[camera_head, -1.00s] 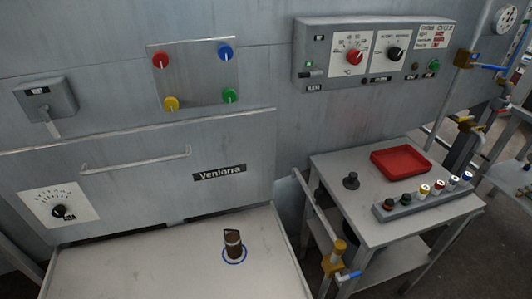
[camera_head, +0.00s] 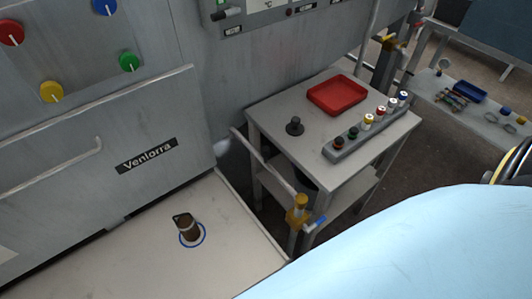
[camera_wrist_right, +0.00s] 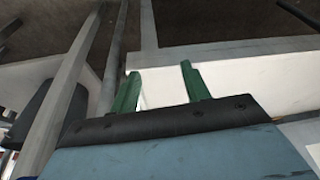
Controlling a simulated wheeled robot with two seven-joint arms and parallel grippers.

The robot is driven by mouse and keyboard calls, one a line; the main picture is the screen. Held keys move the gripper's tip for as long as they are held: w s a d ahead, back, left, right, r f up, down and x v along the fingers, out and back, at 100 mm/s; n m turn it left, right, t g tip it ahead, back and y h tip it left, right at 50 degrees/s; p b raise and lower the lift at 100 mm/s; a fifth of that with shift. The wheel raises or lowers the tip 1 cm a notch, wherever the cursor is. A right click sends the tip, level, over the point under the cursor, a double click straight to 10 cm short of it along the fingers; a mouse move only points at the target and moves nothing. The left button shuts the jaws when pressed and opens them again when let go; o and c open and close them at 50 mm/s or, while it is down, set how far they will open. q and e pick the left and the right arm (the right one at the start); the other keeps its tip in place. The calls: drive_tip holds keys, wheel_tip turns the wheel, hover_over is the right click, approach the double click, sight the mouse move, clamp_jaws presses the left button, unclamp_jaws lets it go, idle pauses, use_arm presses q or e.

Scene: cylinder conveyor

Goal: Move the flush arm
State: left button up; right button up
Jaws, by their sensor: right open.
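A grey pipe arm (camera_head: 263,163) reaches forward from the wall between the machine and the side table, and I take it for the flush arm. At its near end are a yellow valve body (camera_head: 300,208) and a blue lever (camera_head: 319,222). My right gripper (camera_wrist_right: 160,85) shows in the right wrist view with its two green fingers apart and nothing between them. A pale surface lies beyond the fingers. In the head view, my light blue right arm fills the lower right and its gripper is out of sight. My left gripper is in neither view.
A dark cylinder (camera_head: 188,228) stands in a blue ring on the machine's pale deck (camera_head: 130,262).

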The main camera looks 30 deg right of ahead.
drive_tip(key=w+a+r+t+b, duration=0.1)
drive_tip(key=w+a+r+t, duration=0.25)
drive_tip(key=w+r, duration=0.2)
drive_tip(key=w+a+r+m+t+y, duration=0.1)
drive_tip(key=w+a+r+t, duration=0.1)
drive_tip(key=w+r+t, duration=0.3)
drive_tip(key=w+a+r+t+b, duration=0.1)
drive_tip(key=w+a+r+t, duration=0.15)
drive_tip(key=w+r, duration=0.4)
drive_tip(key=m+h+b, duration=0.1)
drive_tip(key=m+h, duration=0.9)
drive_tip(key=h, duration=0.4)
approach(266, 146)
drive_tip(key=shift+g, duration=0.3)
drive_tip(key=x, duration=0.3)
drive_tip(key=b+x, duration=0.1)
drive_tip(key=x, duration=0.2)
drive_tip(key=f+x, duration=0.1)
drive_tip(key=x, duration=0.3)
drive_tip(key=shift+a+b, duration=0.15)
drive_tip(key=shift+b, duration=0.2)
drive_tip(key=shift+w+d, duration=0.3)
drive_tip(key=shift+w, duration=0.1)
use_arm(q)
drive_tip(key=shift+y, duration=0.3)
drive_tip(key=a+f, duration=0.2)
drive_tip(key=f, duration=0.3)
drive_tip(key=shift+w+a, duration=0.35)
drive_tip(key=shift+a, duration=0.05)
